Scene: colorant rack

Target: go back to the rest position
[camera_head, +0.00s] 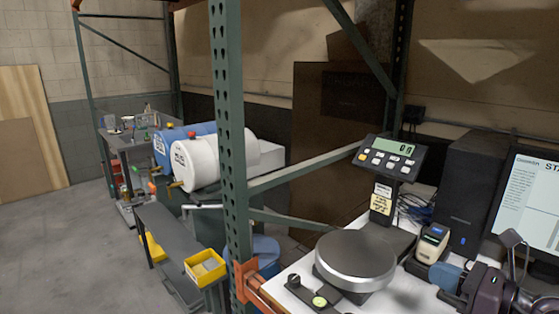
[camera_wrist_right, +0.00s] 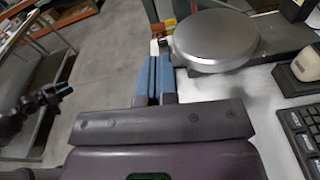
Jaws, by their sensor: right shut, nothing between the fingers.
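My right gripper (camera_head: 446,277) is at the lower right of the head view, beside the scale's round metal plate (camera_head: 356,254). Its blue fingers are together and empty in the right wrist view (camera_wrist_right: 154,78), with the same plate (camera_wrist_right: 215,38) just beyond them on the right. My left gripper is not in the head view.
The scale display (camera_head: 391,157) reads about 0.0 on its post. A keyboard (camera_wrist_right: 302,135) lies close right of my right gripper. A green rack post (camera_head: 229,150) stands left.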

